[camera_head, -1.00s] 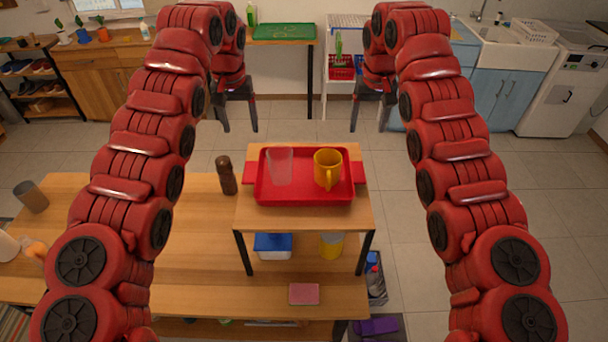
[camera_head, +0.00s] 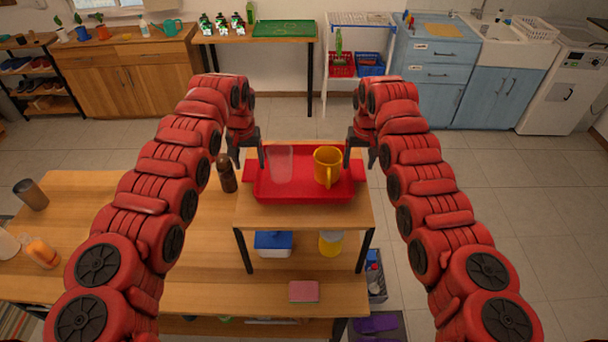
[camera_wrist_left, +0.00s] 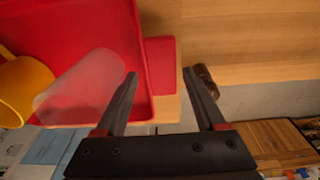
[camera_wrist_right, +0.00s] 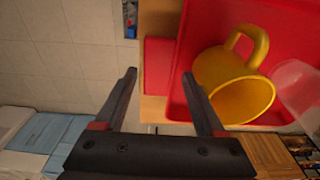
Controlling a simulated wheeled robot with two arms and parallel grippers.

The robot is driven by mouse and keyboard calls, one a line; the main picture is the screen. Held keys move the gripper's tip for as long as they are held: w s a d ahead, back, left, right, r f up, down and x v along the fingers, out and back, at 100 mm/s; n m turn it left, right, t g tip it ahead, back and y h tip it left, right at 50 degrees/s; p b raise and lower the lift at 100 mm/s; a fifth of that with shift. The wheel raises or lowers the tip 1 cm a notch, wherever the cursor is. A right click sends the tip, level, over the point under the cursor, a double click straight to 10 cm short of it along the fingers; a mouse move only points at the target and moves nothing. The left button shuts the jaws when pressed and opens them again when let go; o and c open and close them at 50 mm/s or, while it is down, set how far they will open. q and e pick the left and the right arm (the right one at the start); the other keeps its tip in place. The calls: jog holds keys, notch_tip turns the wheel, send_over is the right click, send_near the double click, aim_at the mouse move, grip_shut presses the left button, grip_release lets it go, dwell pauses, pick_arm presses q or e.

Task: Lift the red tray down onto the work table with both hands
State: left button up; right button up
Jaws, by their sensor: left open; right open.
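The red tray (camera_head: 303,190) lies flat on a small wooden riser (camera_head: 300,217) that stands on the work table (camera_head: 195,265). It carries a clear cup (camera_head: 280,165) and a yellow mug (camera_head: 327,167). My left gripper (camera_head: 247,157) is open above the tray's left end; in the left wrist view the left red handle (camera_wrist_left: 160,65) shows between its open fingers (camera_wrist_left: 160,85). My right gripper (camera_head: 359,157) is open above the right end; in the right wrist view the right handle (camera_wrist_right: 158,65) shows between its fingers (camera_wrist_right: 162,82). I cannot tell whether either touches the tray.
A brown bottle (camera_head: 227,174) stands left of the riser. A blue-lidded box (camera_head: 273,243) and a yellow container (camera_head: 330,243) sit beneath it. A pink sponge (camera_head: 303,291) lies on the table in front. The table left of the riser is largely clear.

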pick_arm(q)
jog(key=shift+w+f, duration=0.1)
jog(key=shift+f, duration=0.8)
pick_arm(e)
jog(key=shift+w+f, duration=0.1)
jog(key=shift+f, duration=0.75)
pick_arm(q)
grip_shut()
pick_arm(e)
grip_shut()
pick_arm(q)
jog(key=shift+r, duration=0.1)
